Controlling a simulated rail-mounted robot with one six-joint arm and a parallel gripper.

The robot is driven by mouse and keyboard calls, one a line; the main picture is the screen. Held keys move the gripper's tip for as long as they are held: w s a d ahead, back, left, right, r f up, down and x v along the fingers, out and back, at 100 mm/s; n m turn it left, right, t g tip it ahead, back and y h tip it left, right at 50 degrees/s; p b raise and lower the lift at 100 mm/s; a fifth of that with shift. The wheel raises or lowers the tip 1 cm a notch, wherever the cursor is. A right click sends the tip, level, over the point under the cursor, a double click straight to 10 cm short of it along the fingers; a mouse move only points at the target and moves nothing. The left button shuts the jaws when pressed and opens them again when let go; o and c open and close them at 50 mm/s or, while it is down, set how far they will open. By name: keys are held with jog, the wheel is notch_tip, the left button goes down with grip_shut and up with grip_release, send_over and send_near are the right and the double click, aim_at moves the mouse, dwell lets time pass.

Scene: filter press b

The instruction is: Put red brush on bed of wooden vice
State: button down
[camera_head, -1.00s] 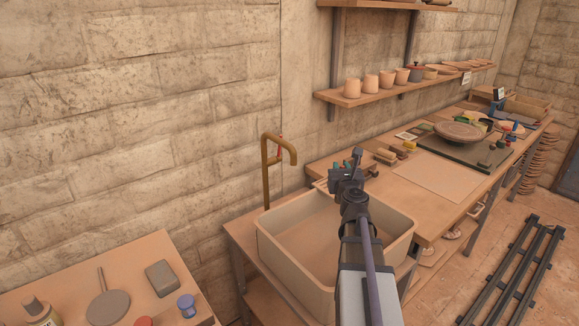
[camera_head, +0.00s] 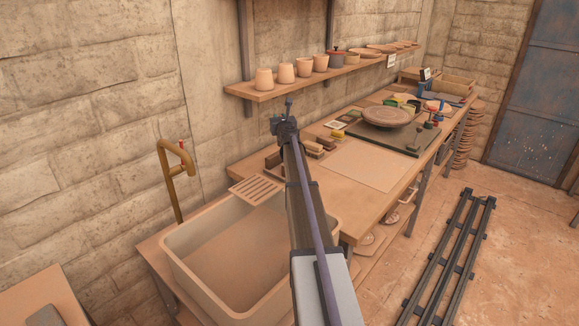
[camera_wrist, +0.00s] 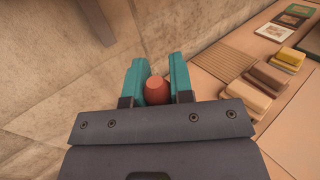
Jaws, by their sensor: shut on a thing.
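In the wrist view my gripper (camera_wrist: 156,72) has its teal fingers closed on a rounded red-orange piece (camera_wrist: 157,91), which looks like an end of the red brush. The rest of it is hidden. In the head view my gripper (camera_head: 287,110) is small and raised in front of the wall and the back of the bench; the brush cannot be made out there.
A sink basin (camera_head: 174,263) with a brass tap (camera_head: 164,172) stands at lower left, a slatted rack (camera_head: 257,190) at its back. The workbench holds a flat board (camera_head: 362,166) and a round wheel (camera_head: 388,117). A shelf (camera_head: 262,94) with several cups hangs above. Dark floor rails (camera_head: 447,262) lie right.

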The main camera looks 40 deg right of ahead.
jog(key=f+b, duration=0.7)
jog(key=shift+a, duration=0.2)
notch_tip(320, 180, down, 3)
jog(key=b, duration=0.3)
jog(key=shift+f, duration=0.15)
jog(key=c, duration=1)
grip_release()
jog(key=shift+s+r, duration=0.2)
jog(key=shift+r, duration=0.05)
jog(key=v, duration=1.1)
jog(key=shift+s+a, duration=0.2)
jog(key=shift+s, duration=0.1)
